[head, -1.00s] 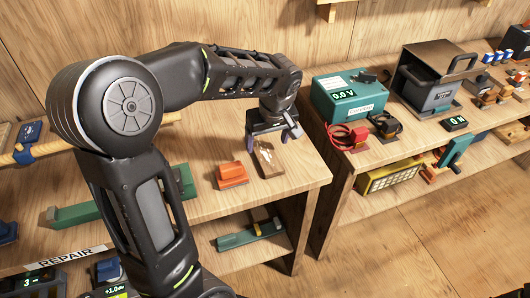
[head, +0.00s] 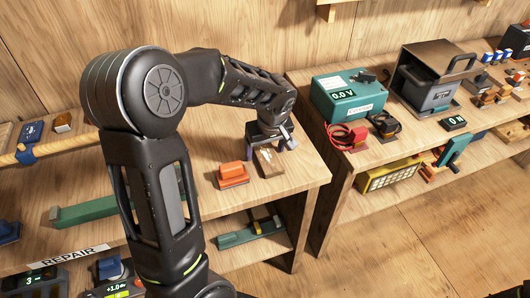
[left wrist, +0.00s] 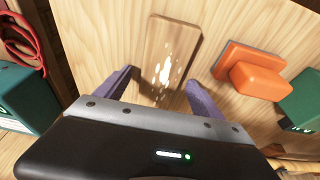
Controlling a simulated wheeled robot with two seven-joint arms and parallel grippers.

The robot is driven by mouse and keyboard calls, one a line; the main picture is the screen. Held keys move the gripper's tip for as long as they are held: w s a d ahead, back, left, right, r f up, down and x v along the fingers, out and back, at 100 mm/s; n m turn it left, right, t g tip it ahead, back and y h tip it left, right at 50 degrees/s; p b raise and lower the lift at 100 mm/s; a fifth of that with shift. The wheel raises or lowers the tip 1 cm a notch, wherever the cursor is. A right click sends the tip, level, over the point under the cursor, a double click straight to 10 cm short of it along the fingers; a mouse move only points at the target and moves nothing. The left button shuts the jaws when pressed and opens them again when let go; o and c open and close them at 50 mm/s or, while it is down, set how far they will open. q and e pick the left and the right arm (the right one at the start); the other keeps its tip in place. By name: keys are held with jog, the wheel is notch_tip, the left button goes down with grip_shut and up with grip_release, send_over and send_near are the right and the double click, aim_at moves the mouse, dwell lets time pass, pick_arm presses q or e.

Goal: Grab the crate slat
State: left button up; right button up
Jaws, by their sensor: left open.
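The crate slat appears to be the flat brown wooden piece (head: 268,162) with pale marks, lying on the wooden shelf top near its right end. It also shows in the left wrist view (left wrist: 170,58), with its near end between the two fingers. My left gripper (head: 270,145) is open and empty, just behind and above the slat's far end in the head view. In the left wrist view the purple fingers (left wrist: 159,90) stand to either side of the slat, with a gap on both sides. Whether the fingertips touch the shelf cannot be told. My right gripper is not in view.
A teal meter box (head: 347,95) and red cable coil (head: 345,137) stand on the neighbouring bench, across a gap. The shelf's front edge (head: 260,193) is near.

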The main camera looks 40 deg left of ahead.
pick_arm(q)
jog(key=c, duration=1.5)
